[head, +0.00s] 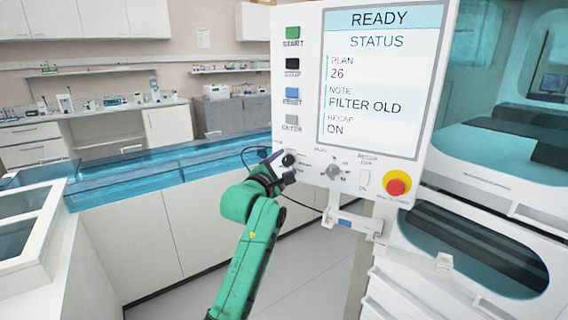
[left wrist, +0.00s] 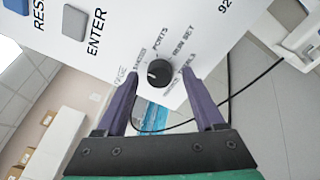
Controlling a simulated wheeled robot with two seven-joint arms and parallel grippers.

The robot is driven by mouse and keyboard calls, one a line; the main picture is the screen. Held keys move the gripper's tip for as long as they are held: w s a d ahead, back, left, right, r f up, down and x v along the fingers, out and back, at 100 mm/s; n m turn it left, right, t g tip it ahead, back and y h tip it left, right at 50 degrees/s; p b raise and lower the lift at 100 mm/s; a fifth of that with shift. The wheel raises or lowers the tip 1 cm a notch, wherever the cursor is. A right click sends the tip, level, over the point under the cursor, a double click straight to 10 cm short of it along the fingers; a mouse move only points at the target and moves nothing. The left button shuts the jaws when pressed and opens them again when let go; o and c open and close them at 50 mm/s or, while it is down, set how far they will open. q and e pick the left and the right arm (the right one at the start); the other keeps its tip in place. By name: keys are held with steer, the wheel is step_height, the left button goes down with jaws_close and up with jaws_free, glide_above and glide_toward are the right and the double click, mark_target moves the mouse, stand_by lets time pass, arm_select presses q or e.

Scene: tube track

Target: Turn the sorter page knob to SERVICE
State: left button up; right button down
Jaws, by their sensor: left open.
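The sorter panel (head: 310,70) is a white box whose screen (head: 382,85) reads READY, STATUS, PLAN 26, NOTE FILTER OLD, RECAP ON. The page knob (left wrist: 158,72) is round and black with a small white mark on its left side. Around it are small tilted labels, including PORTS and RUN SET; others are too blurred to read surely. My left gripper (left wrist: 162,88) is open, its purple fingers on either side of the knob with gaps visible. In the head view my left gripper (head: 276,166) is at the panel's lower left corner and partly hides the knob area. My right gripper is not in view.
START, STOP, RESET and ENTER buttons run down the panel's left side; the grey ENTER button (left wrist: 82,24) is near the knob. A grey plan knob (head: 333,171), a recap switch (head: 364,180) and a red emergency stop (head: 396,184) are to the right. A black cable (left wrist: 250,85) hangs behind.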

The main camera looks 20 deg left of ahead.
arm_select(q)
steer(key=shift+s, duration=0.1)
jaws_close()
